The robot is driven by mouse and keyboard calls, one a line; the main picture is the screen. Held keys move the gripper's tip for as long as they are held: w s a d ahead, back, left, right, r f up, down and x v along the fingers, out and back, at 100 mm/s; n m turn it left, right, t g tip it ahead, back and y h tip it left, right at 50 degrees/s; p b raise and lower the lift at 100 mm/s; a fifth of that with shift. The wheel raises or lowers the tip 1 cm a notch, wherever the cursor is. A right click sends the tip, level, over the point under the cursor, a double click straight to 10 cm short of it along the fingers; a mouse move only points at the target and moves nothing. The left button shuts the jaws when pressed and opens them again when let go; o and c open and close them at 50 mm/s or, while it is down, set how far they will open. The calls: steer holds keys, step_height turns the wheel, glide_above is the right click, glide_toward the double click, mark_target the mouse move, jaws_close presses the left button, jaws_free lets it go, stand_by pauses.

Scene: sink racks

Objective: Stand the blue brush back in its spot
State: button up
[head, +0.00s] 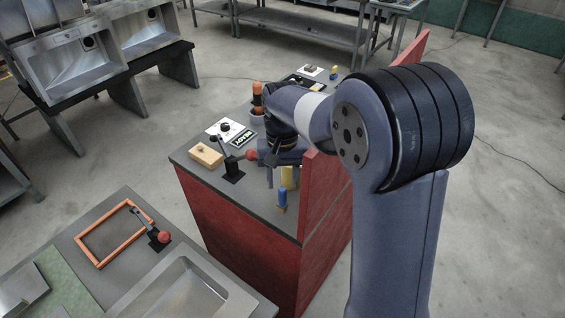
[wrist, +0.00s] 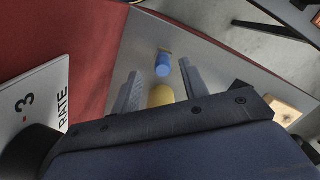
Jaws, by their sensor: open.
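The blue brush (head: 282,196) appears to stand upright on the grey top of the red cabinet, near its front edge, with a tan part at its foot. It also shows in the wrist view (wrist: 162,65), beyond my fingertips. A yellow upright piece (head: 289,177) stands just behind it and shows in the wrist view (wrist: 161,95) between my fingers. My gripper (head: 281,179) points down over the cabinet top. It is open in the wrist view (wrist: 160,88), with fingers either side of the yellow piece; contact cannot be told. The brush's spot is not clearly identifiable.
A black lever with a red ball (head: 234,170) stands left of my gripper. A wooden block (head: 207,155), a white plate with a black knob (head: 226,128) and an orange bottle (head: 257,92) stand nearby. A red panel (head: 323,190) rises close on the right.

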step_height(320, 180, up, 6)
steer(key=shift+w+r, duration=0.25)
steer(key=shift+w, duration=0.1)
steer(key=shift+f, duration=0.1)
steer(key=p, duration=0.1)
glide_above(283, 207)
step_height(283, 207, down, 12)
steer(key=shift+r, duration=0.15)
steer(key=shift+a+r+b, duration=0.2)
steer(key=shift+r+b, duration=0.45)
steer(key=shift+r, duration=0.8)
steer(key=shift+f, duration=0.1)
